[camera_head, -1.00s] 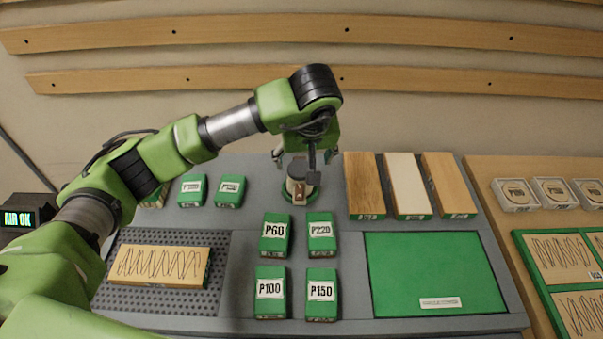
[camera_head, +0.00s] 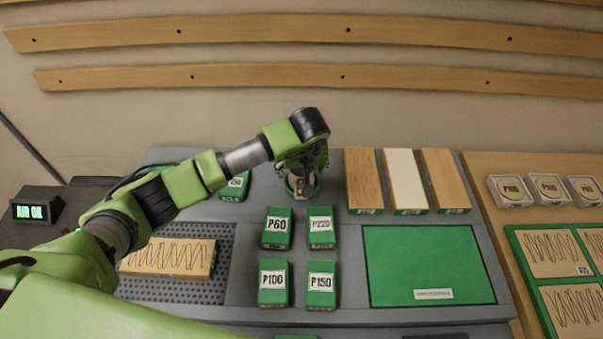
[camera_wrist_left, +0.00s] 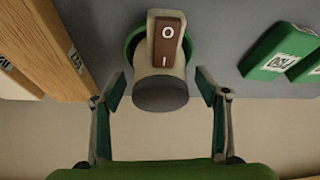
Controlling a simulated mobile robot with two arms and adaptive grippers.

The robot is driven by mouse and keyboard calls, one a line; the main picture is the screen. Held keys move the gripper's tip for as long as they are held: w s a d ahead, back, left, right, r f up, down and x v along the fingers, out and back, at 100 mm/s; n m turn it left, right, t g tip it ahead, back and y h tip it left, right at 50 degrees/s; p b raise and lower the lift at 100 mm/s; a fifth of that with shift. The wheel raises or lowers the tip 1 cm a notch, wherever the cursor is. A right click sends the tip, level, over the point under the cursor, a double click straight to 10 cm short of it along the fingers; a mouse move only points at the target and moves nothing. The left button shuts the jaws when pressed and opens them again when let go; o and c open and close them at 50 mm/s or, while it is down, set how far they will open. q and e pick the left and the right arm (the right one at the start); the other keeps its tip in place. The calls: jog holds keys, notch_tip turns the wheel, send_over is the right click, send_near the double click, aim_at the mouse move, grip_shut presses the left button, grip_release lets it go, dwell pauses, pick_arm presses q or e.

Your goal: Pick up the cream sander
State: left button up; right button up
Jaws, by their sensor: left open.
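The cream sander (camera_wrist_left: 159,68) stands on a green round base in the left wrist view. It has a brown rocker switch and a dark grey end cap. In the head view the sander (camera_head: 300,186) is mostly hidden under my left gripper (camera_head: 302,172). In the left wrist view my left gripper (camera_wrist_left: 160,90) is open, with one finger on each side of the sander's dark end. Gaps show between both fingers and the sander. My right gripper is not in view.
Green blocks marked P60 (camera_head: 277,228), P220 (camera_head: 321,228), P100 (camera_head: 273,283) and P150 (camera_head: 321,285) lie in front of the sander. A green mat (camera_head: 428,262) is clear at front right.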

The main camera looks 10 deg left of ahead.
pick_arm(q)
jog(key=c, duration=1.8)
jog(key=shift+r, duration=0.1)
jog(key=shift+w+r+b, duration=0.1)
jog(key=shift+r+b, duration=0.45)
jog(key=shift+b, duration=0.05)
jog(key=shift+w+b+v, duration=0.2)
jog(key=shift+b+v, duration=0.45)
jog(key=shift+v, duration=0.55)
jog(key=s+r+b, duration=0.1)
jog(key=s+r, duration=0.1)
jog(key=s+r+b, duration=0.1)
jog(key=s+r, duration=0.1)
jog(key=r, duration=0.1)
jog(key=shift+s+a+r, duration=0.1)
jog(key=s+r+b, duration=0.2)
jog(key=s+r, duration=0.2)
jog(key=s, duration=0.5)
jog(key=shift+s+r, duration=0.25)
